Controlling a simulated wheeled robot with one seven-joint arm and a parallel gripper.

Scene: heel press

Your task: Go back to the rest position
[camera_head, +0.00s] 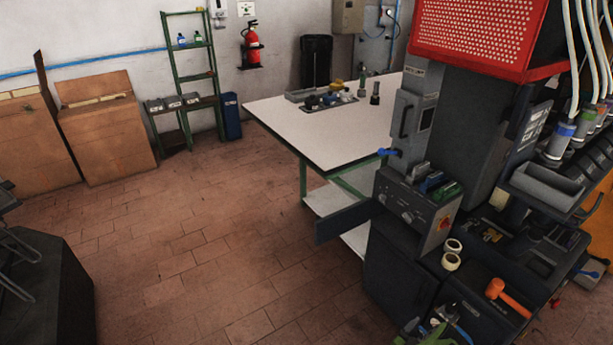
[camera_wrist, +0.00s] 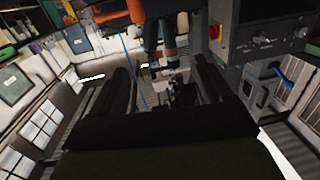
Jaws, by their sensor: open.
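My gripper (camera_wrist: 162,78) shows in the wrist view as two dark fingers standing well apart, with a dark body across the bottom. I see nothing held between the fingers; dark machine parts lie in the background beyond them. The gripper does not show clearly in the head view. The heel press machine (camera_head: 470,120) stands at the right of the head view, with a red perforated guard on top. Its control panel (camera_head: 415,212) has knobs and a red and yellow switch. A similar panel (camera_wrist: 262,38) is at the top right of the wrist view, apart from the fingers.
A white-topped table (camera_head: 300,135) with green legs stands behind the machine. An orange mallet (camera_head: 507,297) and tape rolls (camera_head: 452,254) lie on the machine's lower ledge. Cardboard boxes (camera_head: 105,125) and a green shelf (camera_head: 190,75) line the wall. The tiled floor at centre left is clear.

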